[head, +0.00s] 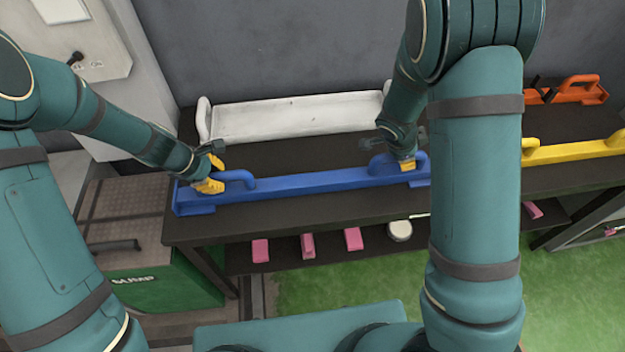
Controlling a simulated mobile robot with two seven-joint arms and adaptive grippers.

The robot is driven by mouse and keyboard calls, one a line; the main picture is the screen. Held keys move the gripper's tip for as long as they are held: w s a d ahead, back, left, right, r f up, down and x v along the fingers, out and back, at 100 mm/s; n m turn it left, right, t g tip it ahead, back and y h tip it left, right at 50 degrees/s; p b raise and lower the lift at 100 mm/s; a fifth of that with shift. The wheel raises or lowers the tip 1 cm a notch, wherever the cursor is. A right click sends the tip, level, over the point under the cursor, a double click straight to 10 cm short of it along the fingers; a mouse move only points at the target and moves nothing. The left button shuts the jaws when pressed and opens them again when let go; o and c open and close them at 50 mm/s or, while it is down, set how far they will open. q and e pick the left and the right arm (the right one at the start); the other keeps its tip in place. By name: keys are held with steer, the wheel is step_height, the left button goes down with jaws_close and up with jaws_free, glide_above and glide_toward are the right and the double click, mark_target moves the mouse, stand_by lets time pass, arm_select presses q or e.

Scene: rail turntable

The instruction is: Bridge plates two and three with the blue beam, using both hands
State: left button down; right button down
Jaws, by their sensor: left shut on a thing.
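The long blue beam (310,184) lies along the dark bench top, with a raised handle near each end. My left gripper (212,174) has its yellow fingertips at the beam's left handle (243,178) and is shut on it. My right gripper (407,165) is at the beam's right handle (380,160); one yellow fingertip shows there, and its grip is unclear. My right arm hides part of the beam's right end. I cannot make out plates two and three in this view.
A white tray-like beam (300,115) lies behind the blue one. A yellow beam (575,149) and an orange piece (577,90) lie at right. Below the bench top (290,212) are pink blocks (307,246) and a white round thing (400,231). A green box (165,290) stands at left.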

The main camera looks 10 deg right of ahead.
arm_select(q)
steer(key=shift+r, duration=0.2)
arm_select(e)
steer(key=shift+r, duration=0.2)
